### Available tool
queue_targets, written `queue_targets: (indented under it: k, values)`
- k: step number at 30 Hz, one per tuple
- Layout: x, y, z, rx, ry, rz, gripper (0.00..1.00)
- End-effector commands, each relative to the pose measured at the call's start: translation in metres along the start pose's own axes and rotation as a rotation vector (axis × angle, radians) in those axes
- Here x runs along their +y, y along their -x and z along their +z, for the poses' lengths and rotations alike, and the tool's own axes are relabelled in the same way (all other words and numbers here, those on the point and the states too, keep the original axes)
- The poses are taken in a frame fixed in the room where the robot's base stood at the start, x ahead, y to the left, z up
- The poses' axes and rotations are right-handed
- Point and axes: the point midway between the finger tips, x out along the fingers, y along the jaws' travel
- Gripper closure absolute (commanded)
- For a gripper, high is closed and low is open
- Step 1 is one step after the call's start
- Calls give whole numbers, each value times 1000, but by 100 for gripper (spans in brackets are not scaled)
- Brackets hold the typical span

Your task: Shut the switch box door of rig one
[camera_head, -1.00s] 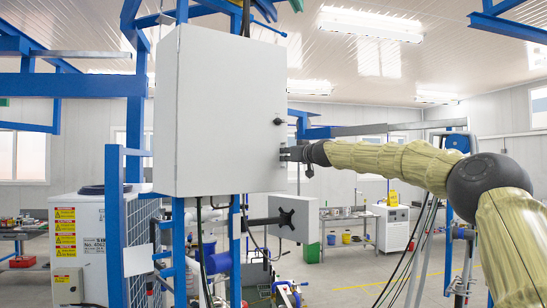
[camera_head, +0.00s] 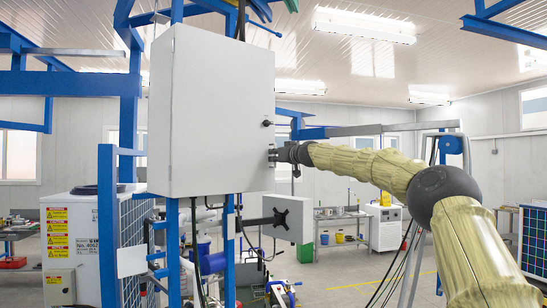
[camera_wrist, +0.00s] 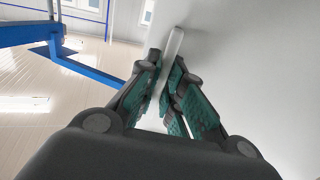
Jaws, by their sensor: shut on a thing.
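The switch box (camera_head: 160,120) is a light grey cabinet on a blue frame at left centre in the head view. Its door (camera_head: 222,105) is a flat panel with a small black knob (camera_head: 267,123) near its right edge. I cannot tell how far the door stands from the box. My gripper (camera_head: 275,155) is at the door's right edge, below the knob. The door's pale face fills the right of that view.
Blue beams stand left of and above the box. A white unit with yellow labels (camera_head: 70,240) is at lower left. A small grey panel on a bracket (camera_head: 293,220) hangs below right of the door. Open floor (camera_head: 350,265) lies farther back.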

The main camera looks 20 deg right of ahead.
Motion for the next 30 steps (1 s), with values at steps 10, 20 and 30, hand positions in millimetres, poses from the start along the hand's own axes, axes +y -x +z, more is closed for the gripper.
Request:
queue_targets:
  k: [10, 20, 30]
  values:
    - [-1, -1, -1, 2, 0, 0, 70]
    - [0, 11, -2, 2, -1, 1, 70]
    - [1, 49, -1, 2, -1, 0, 70]
